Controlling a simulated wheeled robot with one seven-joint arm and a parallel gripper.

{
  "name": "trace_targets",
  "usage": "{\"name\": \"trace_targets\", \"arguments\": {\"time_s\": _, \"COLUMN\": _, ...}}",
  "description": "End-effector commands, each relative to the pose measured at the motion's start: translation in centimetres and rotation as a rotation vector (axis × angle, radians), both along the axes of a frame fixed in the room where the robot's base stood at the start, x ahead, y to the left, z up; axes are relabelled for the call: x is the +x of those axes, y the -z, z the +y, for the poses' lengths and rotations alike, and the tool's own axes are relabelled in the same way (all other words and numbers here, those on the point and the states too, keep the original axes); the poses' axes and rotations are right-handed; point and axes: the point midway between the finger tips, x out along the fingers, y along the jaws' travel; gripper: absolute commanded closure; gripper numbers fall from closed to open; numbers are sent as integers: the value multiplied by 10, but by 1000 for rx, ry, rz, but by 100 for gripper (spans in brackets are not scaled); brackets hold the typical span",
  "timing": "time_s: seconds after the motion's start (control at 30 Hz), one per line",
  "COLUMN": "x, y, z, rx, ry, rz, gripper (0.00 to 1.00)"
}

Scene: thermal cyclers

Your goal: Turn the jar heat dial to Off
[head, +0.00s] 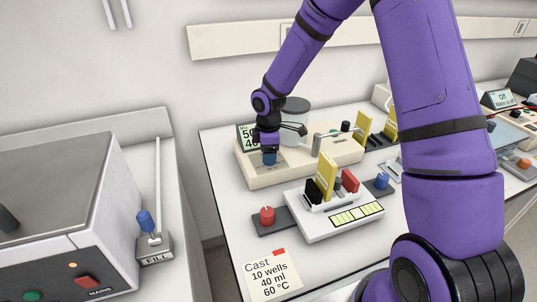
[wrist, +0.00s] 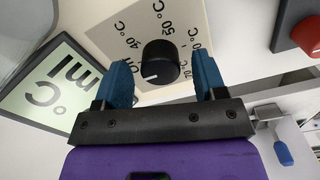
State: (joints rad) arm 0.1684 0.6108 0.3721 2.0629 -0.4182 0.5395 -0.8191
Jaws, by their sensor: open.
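The jar heat dial (wrist: 160,62) is a round black knob on a cream panel (wrist: 112,30) in the wrist view. Its white mark points left and slightly down, toward the partly hidden Off label. The 40 °C and 50 °C labels show above it. My gripper (wrist: 161,60) is open, with one blue finger on each side of the knob; I cannot tell whether they touch it. In the head view my gripper (head: 269,158) points down over the cream unit (head: 250,172) and hides the dial. The grey-lidded jar (head: 296,117) stands behind it.
A small display (head: 246,138) stands left of my gripper; it also shows in the wrist view (wrist: 42,95). In front are a white tray unit (head: 318,226), a red knob (head: 267,215) and a Cast card (head: 270,275). A blue knob (head: 383,180) sits to the right.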

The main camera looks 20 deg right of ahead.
Motion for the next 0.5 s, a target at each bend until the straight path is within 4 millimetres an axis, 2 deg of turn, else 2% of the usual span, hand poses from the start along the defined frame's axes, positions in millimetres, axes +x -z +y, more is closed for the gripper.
{"name": "trace_targets", "arguments": {"time_s": 0.3, "x": 1, "y": -58, "z": -1, "rx": 0, "ry": 2, "rz": -5, "gripper": 35}}
{"name": "trace_targets", "arguments": {"time_s": 0.5, "x": 1, "y": -87, "z": -1, "rx": -1, "ry": 1, "rz": -3, "gripper": 35}}
